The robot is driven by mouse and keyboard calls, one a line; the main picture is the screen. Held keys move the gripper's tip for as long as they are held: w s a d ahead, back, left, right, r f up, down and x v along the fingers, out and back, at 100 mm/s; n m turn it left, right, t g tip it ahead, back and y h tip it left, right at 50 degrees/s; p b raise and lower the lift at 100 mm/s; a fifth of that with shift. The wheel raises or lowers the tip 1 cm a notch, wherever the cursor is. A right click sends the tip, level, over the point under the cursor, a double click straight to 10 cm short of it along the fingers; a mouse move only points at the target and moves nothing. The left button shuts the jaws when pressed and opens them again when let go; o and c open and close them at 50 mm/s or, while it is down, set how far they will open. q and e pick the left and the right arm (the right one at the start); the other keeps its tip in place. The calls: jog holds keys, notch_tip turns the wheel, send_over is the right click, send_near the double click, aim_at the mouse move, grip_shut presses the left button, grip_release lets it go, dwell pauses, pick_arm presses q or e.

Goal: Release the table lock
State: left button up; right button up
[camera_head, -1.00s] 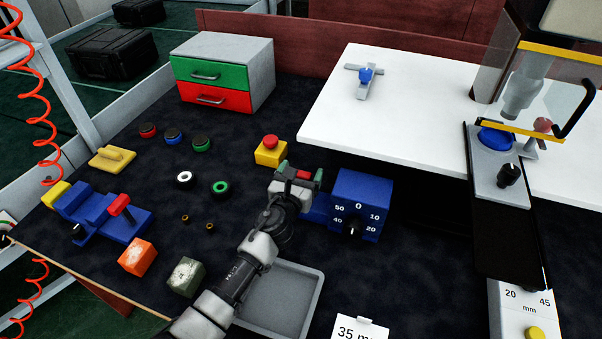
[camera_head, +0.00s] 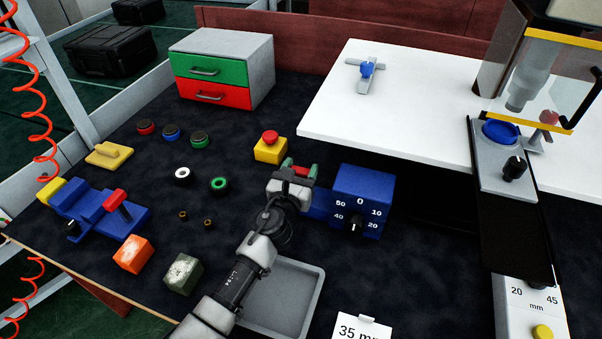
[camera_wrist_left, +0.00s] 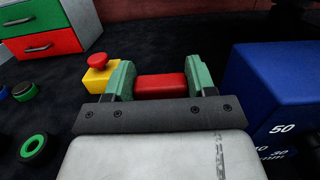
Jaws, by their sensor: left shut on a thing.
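My left gripper (camera_head: 300,168) is in the middle of the bench, just left of the blue dial box (camera_head: 361,190). Its green fingers are shut on a red block (camera_wrist_left: 161,87), one finger on each side in the left wrist view. A low blue part (camera_head: 319,205) reaches left from the dial box towards the gripper. The gripper hides what is under the red block, so I cannot tell how it is fixed. The dial box carries a black knob and numbers. My right gripper is not in view.
A yellow box with a red button (camera_head: 270,147) stands close behind the gripper. A grey tray (camera_head: 315,305) lies in front, beneath my left arm. A white tabletop (camera_head: 420,110) with a blue-knobbed clamp (camera_head: 367,72) is at the right rear. Rings and blocks lie to the left.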

pick_arm(q)
jog(key=shift+s+a+f+t+b, duration=0.15)
jog(key=shift+s+t+b, duration=0.15)
jog(key=shift+b, duration=0.45)
jog(key=shift+s+f, duration=0.1)
jog(key=shift+f, duration=0.05)
jog(key=shift+v, duration=0.9)
jog(key=shift+s+a+f+b, duration=0.1)
jog(key=shift+s+f+b, duration=0.05)
jog(key=shift+s+f, duration=0.15)
jog(key=shift+s+a+f+b, duration=0.15)
jog(key=shift+s+f, duration=0.1)
jog(key=shift+s, duration=0.2)
jog(key=shift+s+f, duration=0.1)
jog(key=o, duration=1.3)
jog(key=shift+r, duration=0.2)
